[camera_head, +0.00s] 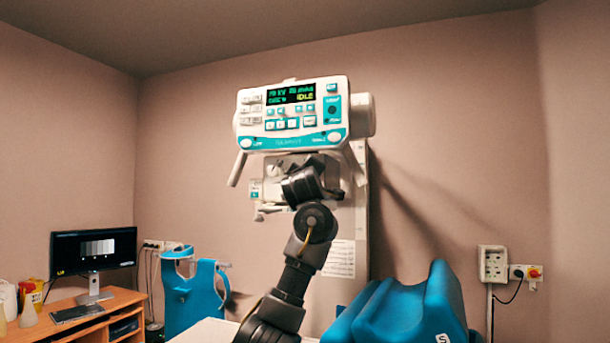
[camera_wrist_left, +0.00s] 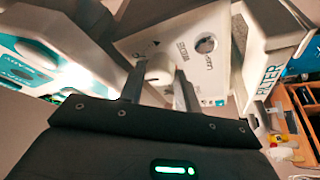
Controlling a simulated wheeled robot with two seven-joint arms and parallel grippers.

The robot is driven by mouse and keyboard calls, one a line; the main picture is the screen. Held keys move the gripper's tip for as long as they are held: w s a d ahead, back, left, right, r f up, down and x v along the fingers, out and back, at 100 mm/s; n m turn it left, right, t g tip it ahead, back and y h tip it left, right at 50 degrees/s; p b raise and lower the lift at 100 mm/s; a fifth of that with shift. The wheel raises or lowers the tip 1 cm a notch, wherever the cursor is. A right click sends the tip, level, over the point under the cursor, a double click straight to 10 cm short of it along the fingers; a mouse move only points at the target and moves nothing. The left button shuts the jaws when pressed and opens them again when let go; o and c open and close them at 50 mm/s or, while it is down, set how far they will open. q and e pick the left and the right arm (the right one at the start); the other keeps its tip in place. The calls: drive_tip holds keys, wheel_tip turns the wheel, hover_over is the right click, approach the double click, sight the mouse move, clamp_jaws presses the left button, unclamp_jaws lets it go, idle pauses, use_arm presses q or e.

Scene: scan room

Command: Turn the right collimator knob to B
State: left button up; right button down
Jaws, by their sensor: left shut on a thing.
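The X-ray head's control console (camera_head: 292,112) hangs in the middle of the head view, its display lit with "IDLE" on it. The collimator shows below it, mostly behind my left arm. In the left wrist view the collimator's pale face (camera_wrist_left: 183,48) carries small print and a round grey knob (camera_wrist_left: 207,45). The knob's pointer and letter marks are too small or hidden to read. My right gripper is out of view.
A white part lettered "FILTER" (camera_wrist_left: 268,70) stands close to the right of the knobs. In the head view, a blue cushion (camera_head: 405,310) is at lower right. A desk (camera_head: 70,325) with a monitor (camera_head: 93,250) is at left.

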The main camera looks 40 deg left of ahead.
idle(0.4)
use_arm(q)
drive_tip(key=o, duration=1)
drive_tip(key=b+v, duration=0.8)
drive_tip(key=v, duration=0.2)
drive_tip(key=shift+s+d+f, duration=0.1)
drive_tip(key=shift+s+d, duration=0.15)
drive_tip(key=shift+a, duration=0.1)
